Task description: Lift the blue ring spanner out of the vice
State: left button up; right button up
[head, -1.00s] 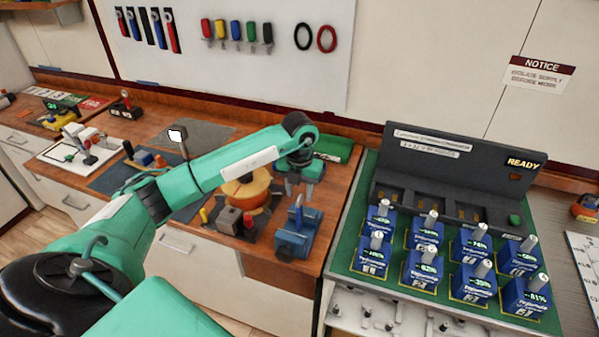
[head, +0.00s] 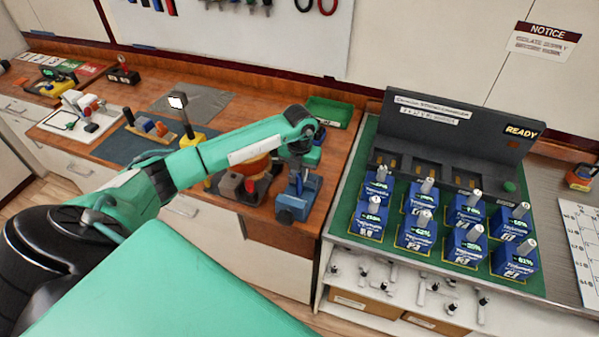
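The blue vice (head: 291,208) stands on the wooden bench near its front right corner. The blue ring spanner (head: 299,186) stands upright in the vice, its top mostly hidden by my gripper. My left gripper (head: 298,176) points down right over the vice, with its fingertips at the spanner's upper part. The fingers overlap the spanner in this view, so I cannot tell whether they are closed on it or only beside it. My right gripper is not in view.
An orange round object (head: 252,166) sits left of the vice, partly behind my arm. A green tray (head: 330,112) lies behind it. To the right, several blue battery packs (head: 417,232) stand on a green mat before a dark charger housing (head: 455,135).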

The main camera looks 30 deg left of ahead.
pick_arm(q)
jog(key=shift+s, duration=0.1)
grip_shut()
jog(key=shift+s, duration=0.1)
jog(key=shift+s+d+r, duration=0.15)
jog(key=shift+s, duration=0.25)
jog(key=shift+r+p, duration=0.7)
jog(key=shift+r, duration=0.15)
jog(key=shift+r+p, duration=1.5)
jog(key=shift+r, duration=1.4)
